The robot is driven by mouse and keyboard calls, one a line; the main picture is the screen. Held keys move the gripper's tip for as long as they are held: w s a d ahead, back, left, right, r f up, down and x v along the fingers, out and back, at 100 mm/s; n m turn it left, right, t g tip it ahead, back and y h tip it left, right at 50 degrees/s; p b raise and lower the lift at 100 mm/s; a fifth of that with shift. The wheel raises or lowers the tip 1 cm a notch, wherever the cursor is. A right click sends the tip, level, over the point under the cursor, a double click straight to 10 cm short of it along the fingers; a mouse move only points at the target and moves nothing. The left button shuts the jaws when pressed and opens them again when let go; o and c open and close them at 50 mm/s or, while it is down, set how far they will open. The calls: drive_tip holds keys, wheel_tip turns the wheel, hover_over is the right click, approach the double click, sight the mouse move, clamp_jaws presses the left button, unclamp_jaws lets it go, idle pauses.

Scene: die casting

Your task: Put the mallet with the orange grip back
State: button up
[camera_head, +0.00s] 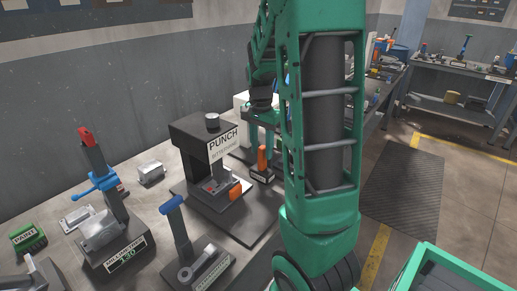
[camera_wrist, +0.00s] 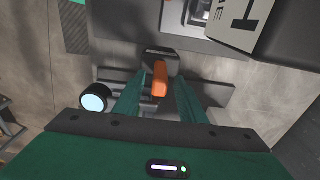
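The orange grip (camera_head: 263,158) stands upright at a small black labelled stand (camera_head: 262,176), right of the punch station. In the wrist view the orange grip (camera_wrist: 160,78) points up towards the camera, with the stand (camera_wrist: 162,58) just beyond it. The mallet's head cannot be made out. My gripper (camera_wrist: 160,76) has its two green fingers apart, one on each side of the grip, with a small gap visible on both sides. In the head view my gripper (camera_head: 265,138) is just above the grip, partly hidden by my arm.
A blue-handled tool (camera_head: 172,205) and a red-handled press (camera_head: 95,155) stand further left. A green-rimmed crate (camera_head: 450,262) is at lower right.

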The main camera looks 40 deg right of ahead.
wheel_tip(320, 180, up, 12)
drive_tip(key=s+a+f+n, duration=0.4)
drive_tip(key=s+a+n, duration=0.1)
drive_tip(key=s, duration=0.5)
drive_tip(key=s+a+f+n, duration=0.4)
drive_tip(key=s+a, duration=0.4)
drive_tip(key=s, duration=0.3)
drive_tip(key=shift+s+f+n+y, duration=0.2)
drive_tip(key=shift+n+y, duration=0.2)
drive_tip(key=shift+n, duration=0.1)
drive_tip(key=shift+a, duration=0.1)
drive_tip(key=shift+w+f, duration=0.25)
drive_tip(key=shift+w, duration=0.4)
